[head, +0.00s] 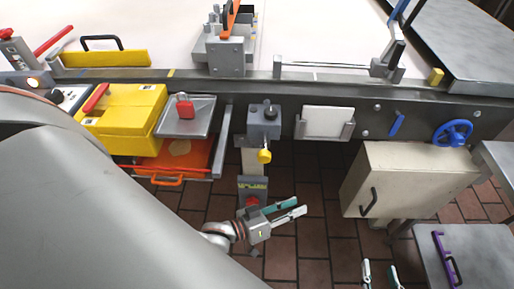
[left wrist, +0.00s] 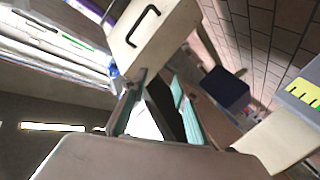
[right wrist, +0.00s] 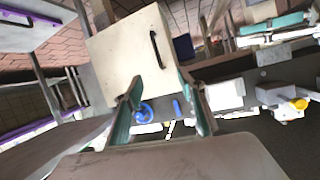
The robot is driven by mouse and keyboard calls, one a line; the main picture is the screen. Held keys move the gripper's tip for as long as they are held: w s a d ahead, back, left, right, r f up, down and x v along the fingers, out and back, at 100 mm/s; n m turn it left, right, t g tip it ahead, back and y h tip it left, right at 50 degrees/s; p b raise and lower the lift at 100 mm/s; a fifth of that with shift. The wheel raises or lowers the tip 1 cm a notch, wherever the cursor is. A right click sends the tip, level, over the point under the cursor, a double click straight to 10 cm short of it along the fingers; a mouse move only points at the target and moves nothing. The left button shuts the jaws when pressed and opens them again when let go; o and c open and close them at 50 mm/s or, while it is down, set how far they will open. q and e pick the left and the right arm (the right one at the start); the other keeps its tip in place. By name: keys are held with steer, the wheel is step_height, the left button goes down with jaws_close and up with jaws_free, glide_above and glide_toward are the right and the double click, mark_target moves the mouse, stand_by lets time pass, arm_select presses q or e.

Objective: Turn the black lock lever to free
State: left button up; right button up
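Several dark levers show in the head view, and I cannot tell for certain which is the lock lever. One dark lever (head: 394,54) stands on a metal post at the back right of the rail. Another black upright piece (head: 229,19) is beside an orange bar on the grey block at the back middle. My left gripper (head: 291,207) is open and empty, low over the floor in front of the rail; its fingers also show in the left wrist view (left wrist: 160,76). My right gripper (head: 380,269) is open and empty at the bottom edge; it also shows in the right wrist view (right wrist: 160,75).
A cream box (head: 405,180) with a black handle stands right of my left gripper. A blue handwheel (head: 453,133) and a yellow knob (head: 264,156) are on the rail front. A yellow case (head: 128,115) and an orange-handled tray (head: 190,160) are left. Brick floor is free between.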

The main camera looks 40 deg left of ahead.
arm_select(q)
steer(key=s+a+f+n+h+b, duration=0.1)
steer(key=s+a+f+n+b, duration=0.15)
steer(key=a+f+b, duration=0.6)
steer(key=s+a+f+n+b, duration=0.1)
steer(key=a+f+n+b, duration=0.25)
steer(key=f, duration=0.95)
steer(key=s+a+f+n+h+b, duration=0.1)
steer(key=a+f+n+b, duration=0.2)
steer(key=a+f+b, duration=0.55)
steer(key=w+a+f+n, duration=0.2)
steer(key=a+f, duration=0.1)
steer(key=a, duration=0.1)
steer(key=x, duration=0.7)
steer(key=shift+s+d+r+h, duration=0.25)
steer(key=shift+d+r+h, duration=0.05)
arm_select(e)
steer(key=s+a+f+m, duration=0.5)
steer(key=a+f+m, duration=0.2)
steer(key=a, duration=0.1)
steer(key=shift+s, duration=0.15)
steer(key=shift+a+f, duration=0.1)
arm_select(q)
jaws_close()
